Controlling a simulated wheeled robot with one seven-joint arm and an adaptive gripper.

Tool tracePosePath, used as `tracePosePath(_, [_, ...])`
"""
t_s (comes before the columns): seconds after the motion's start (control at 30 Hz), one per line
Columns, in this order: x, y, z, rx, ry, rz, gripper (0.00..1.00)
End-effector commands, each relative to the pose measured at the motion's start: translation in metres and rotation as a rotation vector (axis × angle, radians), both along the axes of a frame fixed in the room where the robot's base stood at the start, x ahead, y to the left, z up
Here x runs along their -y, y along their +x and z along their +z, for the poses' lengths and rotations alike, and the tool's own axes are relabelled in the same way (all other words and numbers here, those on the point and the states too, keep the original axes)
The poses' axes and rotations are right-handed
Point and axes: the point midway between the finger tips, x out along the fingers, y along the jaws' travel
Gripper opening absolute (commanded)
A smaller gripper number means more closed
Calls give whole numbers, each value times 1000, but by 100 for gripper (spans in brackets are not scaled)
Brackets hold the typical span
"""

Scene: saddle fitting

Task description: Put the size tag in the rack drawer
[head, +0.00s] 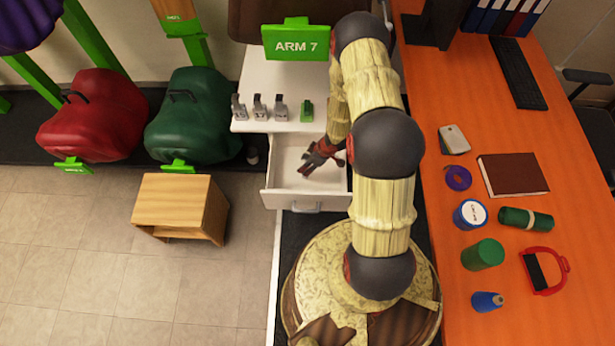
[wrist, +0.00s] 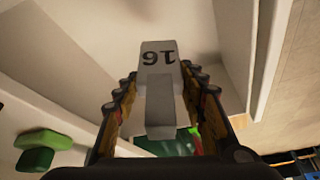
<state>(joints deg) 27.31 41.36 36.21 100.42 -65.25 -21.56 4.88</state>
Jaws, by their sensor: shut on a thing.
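The tag cannot be made out there. The drawer is white, pulled out toward the front, and looks empty where visible. Its right part is hidden behind my arm.
Three grey tags (head: 260,107) and a green one (head: 307,110) stand on the white rack top behind the drawer. A green ARM 7 sign (head: 296,42) rises behind them. A wooden box (head: 180,205) stands left. An orange desk (head: 430,240) with several items lies right.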

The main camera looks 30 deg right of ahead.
Motion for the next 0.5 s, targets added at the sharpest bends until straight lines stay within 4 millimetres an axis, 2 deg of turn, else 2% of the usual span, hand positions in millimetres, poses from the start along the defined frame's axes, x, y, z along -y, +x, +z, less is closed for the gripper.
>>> tracePosePath(0.03, [-1,-1,-15,-2,1,0,10])
tracePosePath(0.1, [0,0,-27,-1,1,-1,10])
tracePosePath(0.37, [0,0,-52,0,0,-1,10])
tracePosePath(0.5, [0,-1,-73,-2,1,-1,10])
